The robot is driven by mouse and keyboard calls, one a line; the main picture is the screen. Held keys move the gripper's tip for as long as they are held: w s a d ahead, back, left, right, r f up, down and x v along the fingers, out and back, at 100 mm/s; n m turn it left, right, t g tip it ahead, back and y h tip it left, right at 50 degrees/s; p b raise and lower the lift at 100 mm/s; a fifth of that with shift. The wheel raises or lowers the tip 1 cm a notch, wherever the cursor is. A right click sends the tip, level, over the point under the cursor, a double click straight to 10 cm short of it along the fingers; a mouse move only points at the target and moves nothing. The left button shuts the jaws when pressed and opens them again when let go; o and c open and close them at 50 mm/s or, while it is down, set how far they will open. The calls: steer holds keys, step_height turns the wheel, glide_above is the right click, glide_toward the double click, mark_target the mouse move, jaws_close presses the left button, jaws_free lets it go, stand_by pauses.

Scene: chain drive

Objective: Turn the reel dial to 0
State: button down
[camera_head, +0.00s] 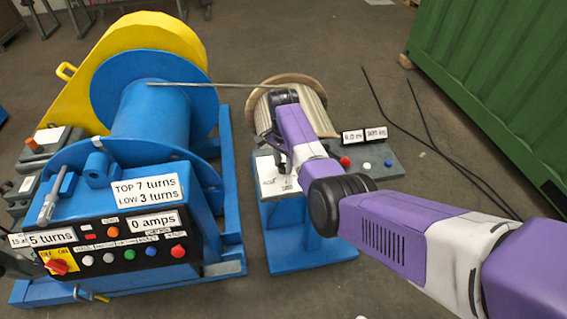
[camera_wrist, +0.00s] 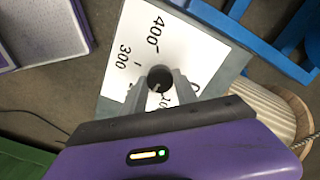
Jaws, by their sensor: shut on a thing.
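The reel dial's knob (camera_wrist: 160,75) is a small dark round piece in the wrist view, on a white dial plate (camera_wrist: 135,55). The plate carries 400, 300 and, partly hidden beside my right finger, a 0 and other figures. My gripper (camera_wrist: 160,82) is shut on the knob, one grey finger at each side. A small pale mark shows on the knob's lower edge, but which number it points at is unclear. In the head view the white plate (camera_head: 270,178) lies on the blue stand, and my arm hides the knob.
A pale ribbed reel (camera_head: 316,100) stands just behind the dial, with a rope to the large blue winch drum (camera_head: 150,120). A panel with 0.0 m (camera_head: 353,137) and buttons is at right. A green container (camera_head: 500,80) stands far right; cables lie on the floor.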

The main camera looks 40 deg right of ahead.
mark_target(283, 166)
steer(key=n, duration=0.4)
steer(key=shift+n, duration=0.3)
steer(key=n, duration=0.5)
steer(key=shift+p, duration=0.3)
steer(key=n, duration=0.9)
steer(key=shift+n, duration=0.3)
steer(key=c, duration=0.9)
jaws_free()
steer(key=shift+c, duration=0.2)
steer(key=shift+r, duration=3.9)
